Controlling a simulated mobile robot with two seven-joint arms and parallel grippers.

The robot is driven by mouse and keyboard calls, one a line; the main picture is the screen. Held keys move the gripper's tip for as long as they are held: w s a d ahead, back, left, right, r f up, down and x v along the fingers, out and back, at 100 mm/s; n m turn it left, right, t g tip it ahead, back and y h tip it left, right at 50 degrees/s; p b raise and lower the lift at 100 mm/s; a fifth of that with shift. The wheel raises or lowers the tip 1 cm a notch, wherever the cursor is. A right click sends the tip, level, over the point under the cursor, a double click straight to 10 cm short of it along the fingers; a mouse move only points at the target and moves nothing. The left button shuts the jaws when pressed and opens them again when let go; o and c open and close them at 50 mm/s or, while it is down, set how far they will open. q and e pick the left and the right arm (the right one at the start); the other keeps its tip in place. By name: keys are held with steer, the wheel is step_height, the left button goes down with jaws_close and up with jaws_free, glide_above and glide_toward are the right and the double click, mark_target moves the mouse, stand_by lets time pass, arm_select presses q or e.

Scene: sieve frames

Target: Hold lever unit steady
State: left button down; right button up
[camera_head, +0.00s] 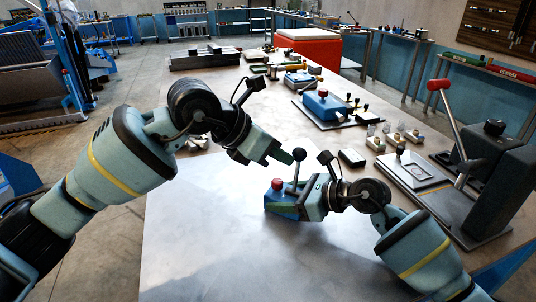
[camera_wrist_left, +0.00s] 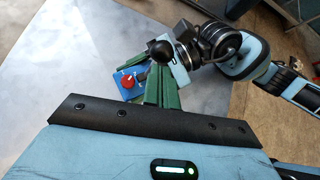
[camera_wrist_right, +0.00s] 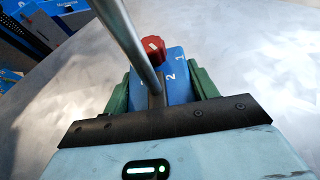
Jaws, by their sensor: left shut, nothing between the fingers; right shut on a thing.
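The lever unit is a small blue box (camera_head: 279,196) with a red knob and a black-ball lever (camera_head: 298,156), on the bare table. My right gripper (camera_head: 284,208) is shut on the blue box. In the right wrist view the box (camera_wrist_right: 175,62) sits between the green fingers, with the red knob (camera_wrist_right: 154,49) at its far end and the metal lever rod (camera_wrist_right: 124,36) crossing in front. In the left wrist view the ball (camera_wrist_left: 161,49) is beside the closed fingers (camera_wrist_left: 160,85).
A second blue unit (camera_head: 322,102) with a red knob stands farther back on a plate. A lever press with a red ball handle (camera_head: 438,85) stands at the right. Small parts lie mid-table near a grey plate (camera_head: 412,170). The table (camera_head: 190,240) is clear at front left.

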arm_select(q)
steer(key=s+d+m+t+y, duration=0.1)
steer(key=s+d+y, duration=0.1)
steer(key=d, duration=0.3)
steer(key=shift+s+d+f+y, duration=0.3)
steer(key=shift+d+f+y, duration=0.05)
steer(key=shift+y, duration=0.35)
steer(key=shift+f+m, duration=0.1)
steer(key=shift+m, duration=0.2)
steer(key=shift+w+d, duration=0.1)
steer(key=shift+w+a+r, duration=0.15)
steer(key=shift+a+r, duration=0.1)
steer(key=shift+a, duration=0.05)
stand_by(0.6)
steer(key=shift+r, duration=0.85)
